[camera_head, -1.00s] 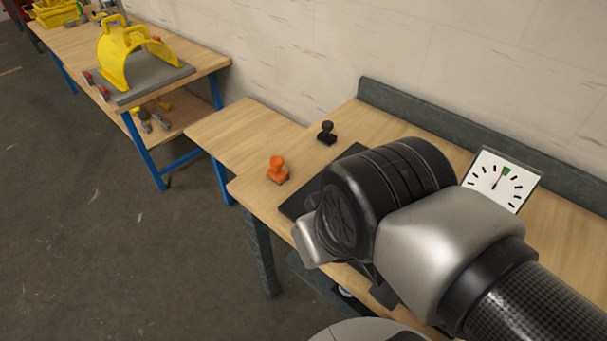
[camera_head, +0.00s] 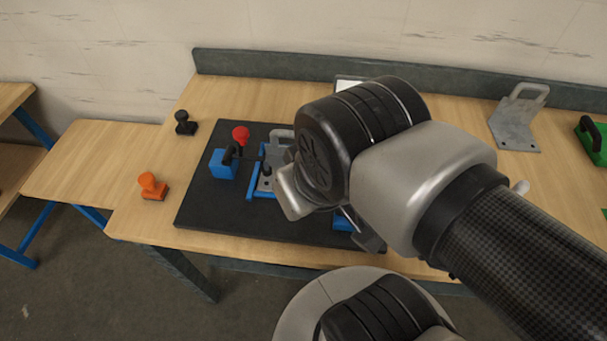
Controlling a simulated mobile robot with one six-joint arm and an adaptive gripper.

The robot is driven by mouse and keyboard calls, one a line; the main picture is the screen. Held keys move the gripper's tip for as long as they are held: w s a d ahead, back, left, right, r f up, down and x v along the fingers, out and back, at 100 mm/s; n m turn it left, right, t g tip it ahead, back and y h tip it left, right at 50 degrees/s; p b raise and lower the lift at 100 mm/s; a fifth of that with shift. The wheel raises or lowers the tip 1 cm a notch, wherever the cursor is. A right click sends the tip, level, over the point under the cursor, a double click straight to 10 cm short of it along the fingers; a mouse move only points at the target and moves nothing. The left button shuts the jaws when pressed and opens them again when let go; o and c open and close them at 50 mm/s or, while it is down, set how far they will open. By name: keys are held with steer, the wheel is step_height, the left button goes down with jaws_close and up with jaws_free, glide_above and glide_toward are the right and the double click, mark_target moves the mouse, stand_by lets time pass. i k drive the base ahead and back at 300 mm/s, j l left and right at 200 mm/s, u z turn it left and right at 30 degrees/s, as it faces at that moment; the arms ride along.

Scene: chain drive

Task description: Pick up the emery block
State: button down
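No object shows a clear sign that it is the emery block. Small knobbed pieces stand left on the bench: an orange one (camera_head: 152,187) near the front left edge and a black one (camera_head: 185,123) behind it. A green block with a black handle (camera_head: 592,141) is cut by the right edge of the view. My gripper (camera_head: 367,236) is mostly hidden behind my wrist, above the front of the black mat; only a dark part shows. Whether it is open or holds anything cannot be seen.
A black mat (camera_head: 205,198) bears a blue block with a black lever and red knob (camera_head: 224,160) and a blue-and-grey fixture (camera_head: 266,175), partly hidden by my arm. A grey plate with a handle (camera_head: 515,122) stands back right. A low upstand (camera_head: 270,66) runs along the back.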

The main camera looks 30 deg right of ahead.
mark_target(154, 191)
steer(key=i+j+z, duration=0.15)
steer(key=j, duration=0.2)
steer(key=i+j+z, duration=0.15)
steer(key=j, duration=0.2)
steer(key=i+j+z, duration=0.15)
steer(key=j, duration=0.2)
steer(key=i+j+z, duration=0.15)
steer(key=j, duration=0.2)
steer(key=k, duration=0.05)
